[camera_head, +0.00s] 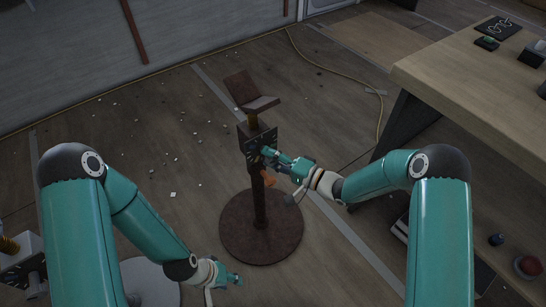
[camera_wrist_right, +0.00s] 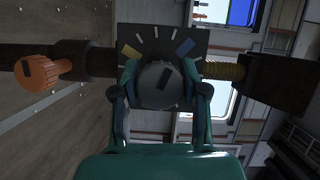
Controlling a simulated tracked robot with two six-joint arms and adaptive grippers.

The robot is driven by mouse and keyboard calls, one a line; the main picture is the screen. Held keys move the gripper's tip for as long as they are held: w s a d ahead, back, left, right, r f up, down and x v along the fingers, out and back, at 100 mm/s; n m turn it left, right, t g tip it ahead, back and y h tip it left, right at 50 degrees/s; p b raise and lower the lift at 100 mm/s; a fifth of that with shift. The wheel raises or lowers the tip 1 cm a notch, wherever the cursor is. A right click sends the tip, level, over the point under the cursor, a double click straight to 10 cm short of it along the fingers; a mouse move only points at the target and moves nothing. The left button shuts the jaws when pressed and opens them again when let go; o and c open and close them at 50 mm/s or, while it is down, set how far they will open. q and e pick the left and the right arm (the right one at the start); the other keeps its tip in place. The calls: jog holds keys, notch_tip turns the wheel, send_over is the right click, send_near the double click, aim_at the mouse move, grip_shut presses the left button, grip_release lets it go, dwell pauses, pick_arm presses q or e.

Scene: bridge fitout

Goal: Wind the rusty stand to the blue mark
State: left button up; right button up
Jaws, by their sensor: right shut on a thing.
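The rusty stand (camera_head: 259,205) stands upright on a round base, with a V-shaped head (camera_head: 250,92) on top. A dark plate (camera_head: 260,141) sits on its post below the head. In the right wrist view the plate (camera_wrist_right: 152,36) carries a yellow mark (camera_wrist_right: 131,51), pale marks, and a blue mark (camera_wrist_right: 185,47). My right gripper (camera_head: 272,154) is shut on the grey round knob (camera_wrist_right: 160,88) in front of the plate. The knob bears a dark, slightly tilted bar. An orange screw knob (camera_wrist_right: 37,73) is on the post. My left gripper (camera_head: 234,279) is low, left of the base, its jaws unclear.
A wooden table (camera_head: 480,80) with small items stands at right. A grey disc (camera_head: 150,284) and part of another stand (camera_head: 22,262) are at lower left. A yellow cable (camera_head: 330,72) runs along the floor. Small pale scraps lie left of the stand.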

jog(key=shift+w+d+m+t+y+b, duration=0.1)
jog(key=shift+m+t+y+b, duration=0.2)
jog(key=shift+m, duration=0.6)
jog(key=shift+w+d+m+t+y+b, duration=0.1)
jog(key=shift+m+t+y+b, duration=0.15)
jog(key=shift+m, duration=0.65)
jog(key=o, duration=1.2)
jog(key=shift+a+f, duration=0.1)
jog(key=shift+f, duration=0.05)
jog(key=shift+c, duration=0.2)
jog(key=shift+s, duration=0.1)
jog(key=v, duration=1.2)
